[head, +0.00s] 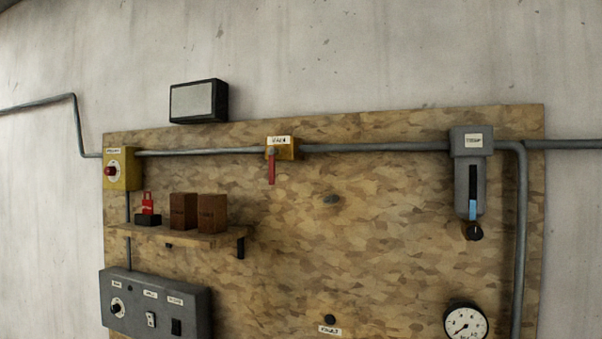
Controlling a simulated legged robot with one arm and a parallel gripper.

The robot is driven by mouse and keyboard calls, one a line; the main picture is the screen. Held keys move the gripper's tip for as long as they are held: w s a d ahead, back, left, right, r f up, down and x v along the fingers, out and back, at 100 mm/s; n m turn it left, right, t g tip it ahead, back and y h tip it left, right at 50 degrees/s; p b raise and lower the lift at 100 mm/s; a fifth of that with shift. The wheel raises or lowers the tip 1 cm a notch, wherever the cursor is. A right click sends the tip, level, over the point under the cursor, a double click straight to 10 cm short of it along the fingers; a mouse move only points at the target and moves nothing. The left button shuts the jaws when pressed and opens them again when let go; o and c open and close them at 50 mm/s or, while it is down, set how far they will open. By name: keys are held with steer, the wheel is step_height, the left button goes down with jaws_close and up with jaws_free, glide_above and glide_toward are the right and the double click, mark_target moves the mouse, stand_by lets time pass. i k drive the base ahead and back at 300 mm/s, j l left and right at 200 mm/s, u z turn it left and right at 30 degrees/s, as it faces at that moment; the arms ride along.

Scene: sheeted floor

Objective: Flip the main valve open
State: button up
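The valve is a yellow block (281,154) with a small white label, set in the grey pipe near the top of the wooden board. Its red lever (271,168) hangs straight down from the block, across the line of the pipe. The label's writing is too small to read surely. My gripper is not in view, and nothing touches the lever.
The board (340,240) also holds a yellow box with a red button (121,168), a shelf (180,236) with two brown blocks and a red item, a grey switch panel (155,303), a grey gauge unit (471,170) and a round dial (465,322). Space below the lever is clear.

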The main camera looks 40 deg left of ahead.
mark_target(272, 150)
steer(key=u, duration=1.5)
